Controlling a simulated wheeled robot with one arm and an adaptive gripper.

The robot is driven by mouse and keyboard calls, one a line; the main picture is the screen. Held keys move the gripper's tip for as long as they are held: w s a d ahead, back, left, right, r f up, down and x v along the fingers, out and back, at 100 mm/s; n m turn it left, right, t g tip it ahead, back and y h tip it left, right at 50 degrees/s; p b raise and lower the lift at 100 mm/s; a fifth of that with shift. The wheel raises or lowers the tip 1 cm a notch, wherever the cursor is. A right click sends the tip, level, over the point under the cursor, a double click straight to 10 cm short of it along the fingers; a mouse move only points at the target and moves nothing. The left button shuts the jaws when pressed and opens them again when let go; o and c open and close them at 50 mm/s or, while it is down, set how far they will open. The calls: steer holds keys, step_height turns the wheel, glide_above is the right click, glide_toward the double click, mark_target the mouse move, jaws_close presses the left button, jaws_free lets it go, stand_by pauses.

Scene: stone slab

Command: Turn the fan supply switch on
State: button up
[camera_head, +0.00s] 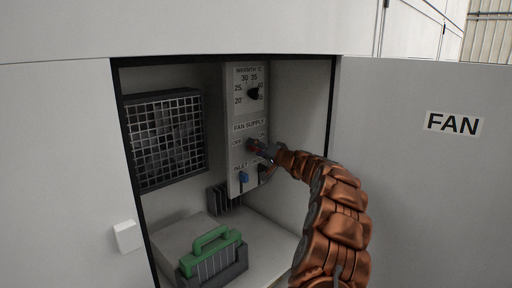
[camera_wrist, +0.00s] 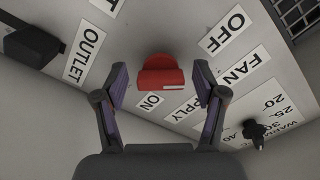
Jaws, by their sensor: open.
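The fan supply switch has a red knob, seen in the wrist view (camera_wrist: 161,76) between the OFF label (camera_wrist: 225,33) and the ON label (camera_wrist: 150,101). I cannot tell which label it is set to. In the head view it is mostly hidden at my gripper's tip, on the grey control panel (camera_head: 235,158) inside the open cabinet. My gripper (camera_wrist: 161,78), also in the head view (camera_head: 262,150), is open, with one finger on either side of the red knob. Gaps show between the fingers and the knob, so it is not gripped.
A meshed fan (camera_head: 168,138) is at left. A green-handled block (camera_head: 210,250) stands on the cabinet floor. The FAN door (camera_head: 420,190) is at right.

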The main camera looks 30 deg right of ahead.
steer(key=shift+w, duration=0.1)
steer(key=c, duration=1.2)
